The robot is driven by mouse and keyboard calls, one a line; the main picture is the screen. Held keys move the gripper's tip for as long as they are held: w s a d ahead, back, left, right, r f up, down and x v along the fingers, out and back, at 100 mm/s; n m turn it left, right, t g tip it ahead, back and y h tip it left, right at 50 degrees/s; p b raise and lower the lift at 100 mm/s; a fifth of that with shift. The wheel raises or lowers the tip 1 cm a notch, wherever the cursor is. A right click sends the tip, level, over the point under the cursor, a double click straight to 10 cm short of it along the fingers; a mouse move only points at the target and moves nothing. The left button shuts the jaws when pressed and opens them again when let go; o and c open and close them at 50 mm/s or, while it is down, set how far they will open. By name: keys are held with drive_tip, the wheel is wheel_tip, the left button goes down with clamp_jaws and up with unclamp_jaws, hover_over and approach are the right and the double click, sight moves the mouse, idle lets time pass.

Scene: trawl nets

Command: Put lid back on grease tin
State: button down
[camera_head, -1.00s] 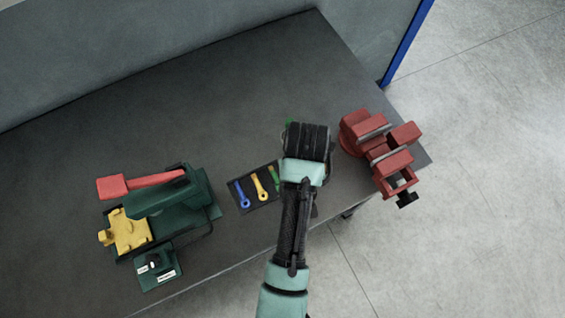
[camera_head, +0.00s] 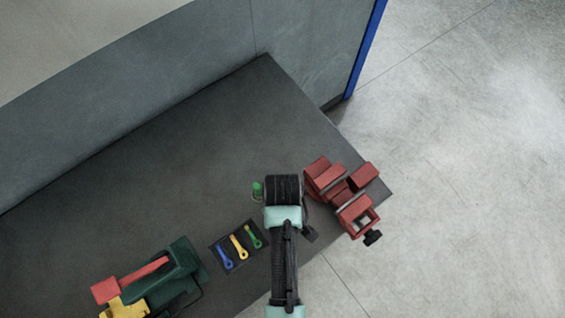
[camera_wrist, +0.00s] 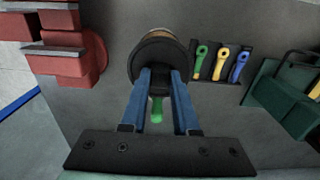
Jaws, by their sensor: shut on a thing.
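In the wrist view my gripper (camera_wrist: 161,74) is shut, its blue fingers closing at a dark round lid (camera_wrist: 157,50). A tan-brown rim and side, seemingly the grease tin (camera_wrist: 153,33), shows just beyond the lid. The lid overlaps it in this view; I cannot tell whether they touch or the lid is seated. In the head view my wrist hides the lid and tin. A green cylindrical thing (camera_head: 257,190) stands left of my wrist. A green piece also shows between the fingers in the wrist view (camera_wrist: 156,109).
A red vise (camera_head: 340,188) stands to the right near the bench corner. Blue, yellow and green wrenches lie on a dark mat (camera_head: 218,246) at left. A green tool with a red handle (camera_head: 180,272) sits lower left. The bench's far part (camera_head: 200,150) is clear.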

drive_tip(key=shift+s+f, duration=0.2)
drive_tip(key=shift+f, duration=0.15)
drive_tip(key=f+b, duration=0.2)
drive_tip(key=b, duration=0.1)
drive_tip(key=shift+w+f, duration=0.15)
drive_tip(key=shift+w, duration=0.1)
wheel_tip(320, 180, down, 2)
drive_tip(key=shift+s+b, duration=0.15)
drive_tip(key=shift+b, duration=0.75)
drive_tip(key=shift+f+b, duration=0.35)
drive_tip(key=shift+f, duration=0.3)
drive_tip(key=shift+r+p, duration=0.1)
drive_tip(key=shift+p, duration=0.4)
drive_tip(key=shift+f+p, duration=0.2)
drive_tip(key=shift+p, duration=0.15)
idle(0.8)
